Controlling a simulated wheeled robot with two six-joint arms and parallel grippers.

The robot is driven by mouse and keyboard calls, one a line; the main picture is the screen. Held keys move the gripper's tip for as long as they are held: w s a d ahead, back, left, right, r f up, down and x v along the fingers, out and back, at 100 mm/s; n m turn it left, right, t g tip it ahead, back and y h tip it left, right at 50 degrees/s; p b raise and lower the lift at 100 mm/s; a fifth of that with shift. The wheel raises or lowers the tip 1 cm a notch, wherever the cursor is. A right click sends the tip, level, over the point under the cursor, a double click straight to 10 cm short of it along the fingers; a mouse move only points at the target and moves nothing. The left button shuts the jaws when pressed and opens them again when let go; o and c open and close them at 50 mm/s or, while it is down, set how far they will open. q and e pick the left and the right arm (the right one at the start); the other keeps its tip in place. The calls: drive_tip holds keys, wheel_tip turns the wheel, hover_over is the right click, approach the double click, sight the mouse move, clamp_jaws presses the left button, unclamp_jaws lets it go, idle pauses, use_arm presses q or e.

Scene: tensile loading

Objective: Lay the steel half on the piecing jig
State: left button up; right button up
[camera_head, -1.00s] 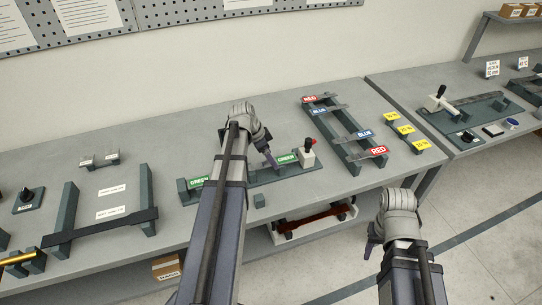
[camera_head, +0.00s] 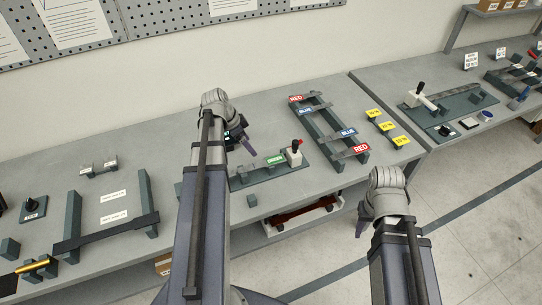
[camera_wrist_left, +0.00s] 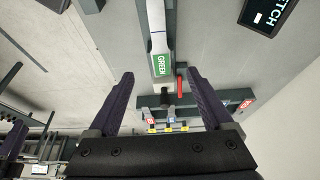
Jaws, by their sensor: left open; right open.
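The jig (camera_head: 299,170) is a long dark green base on the table, with a white-and-red clamp block (camera_head: 294,153) at its right end. A piece with a green GREEN label (camera_head: 275,160) lies along it; the label also shows in the left wrist view (camera_wrist_left: 163,66). My left gripper (camera_head: 246,142) is open and empty, above the jig and left of that label. Its two fingers (camera_wrist_left: 160,76) spread apart in the wrist view with nothing between them. My left arm hides the jig's left part. My right gripper (camera_head: 366,222) is open and empty in front of the table.
A rack (camera_head: 326,134) with RED and BLUE labelled bars stands right of the jig, with yellow-tagged pieces (camera_head: 386,126) beyond it. A small dark block (camera_head: 252,200) sits in front of the jig. A dark frame (camera_head: 105,230) stands at left.

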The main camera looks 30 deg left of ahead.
use_arm(q)
drive_tip(key=s+d+n+g+y, duration=0.1)
drive_tip(key=s+d, duration=0.3)
drive_tip(key=d, duration=0.7)
drive_tip(key=s+d+f+n+g+y, duration=0.1)
drive_tip(key=s+d, duration=0.3)
drive_tip(key=d, duration=0.7)
drive_tip(key=s+d+n+g+y, duration=0.1)
drive_tip(key=s+d, duration=0.4)
drive_tip(key=d, duration=0.6)
drive_tip(key=shift+d+f+n+g+y, duration=0.25)
drive_tip(key=shift+n+g+y, duration=0.05)
drive_tip(key=shift+n+y, duration=0.35)
